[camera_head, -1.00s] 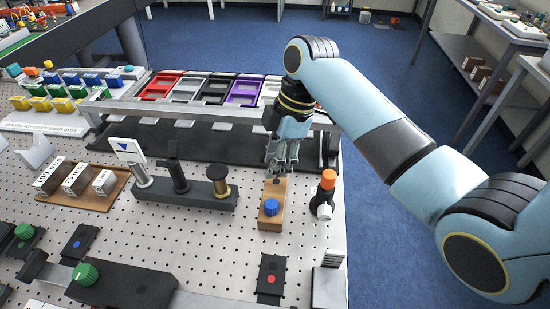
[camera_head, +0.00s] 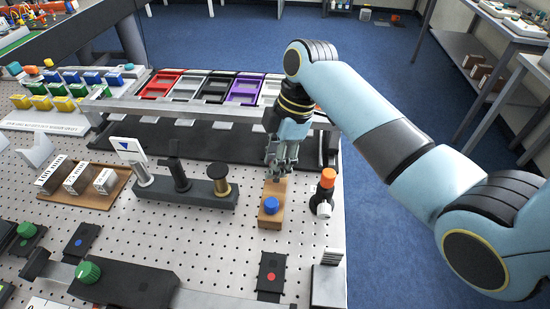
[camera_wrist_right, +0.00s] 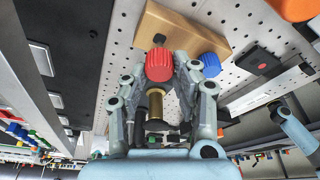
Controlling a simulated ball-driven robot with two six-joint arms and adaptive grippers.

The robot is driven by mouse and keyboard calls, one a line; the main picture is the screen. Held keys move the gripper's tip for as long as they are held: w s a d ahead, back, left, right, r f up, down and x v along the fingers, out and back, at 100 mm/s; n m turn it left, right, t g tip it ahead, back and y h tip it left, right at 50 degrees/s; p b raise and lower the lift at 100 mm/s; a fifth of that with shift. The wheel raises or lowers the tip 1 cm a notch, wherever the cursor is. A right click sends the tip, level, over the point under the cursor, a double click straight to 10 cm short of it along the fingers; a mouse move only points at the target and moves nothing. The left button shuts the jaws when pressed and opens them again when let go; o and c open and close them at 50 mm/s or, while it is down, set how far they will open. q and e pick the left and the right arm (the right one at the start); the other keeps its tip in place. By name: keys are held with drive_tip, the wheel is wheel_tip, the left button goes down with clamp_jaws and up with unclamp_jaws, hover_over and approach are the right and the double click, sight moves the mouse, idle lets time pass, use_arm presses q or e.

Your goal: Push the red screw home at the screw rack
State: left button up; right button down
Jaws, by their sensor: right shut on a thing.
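The wooden screw rack (camera_head: 269,220) stands on the perforated table top in the head view, and its underlying block shows in the right wrist view (camera_wrist_right: 190,35). A blue screw (camera_head: 271,205) sits at its near end; its ribbed head also shows in the wrist view (camera_wrist_right: 210,64). My right gripper (camera_head: 280,172) is at the rack's far end. In the wrist view its fingers are shut on the ribbed head of the red screw (camera_wrist_right: 159,64). The red screw is hidden by the fingers in the head view. My left gripper is not in view.
A black stand with an orange cap (camera_head: 328,178) is close to the rack's right. A spool holder (camera_head: 200,196) is to its left. A dark plate with a red button (camera_head: 271,270) lies nearer. The table's right edge is close by.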

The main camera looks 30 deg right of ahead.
drive_tip(key=shift+f+b, duration=0.55)
drive_tip(key=shift+f, duration=0.95)
drive_tip(key=c, duration=0.9)
unclamp_jaws()
drive_tip(key=shift+c, duration=0.2)
drive_tip(key=v, duration=1.2)
drive_tip(key=shift+a, duration=0.1)
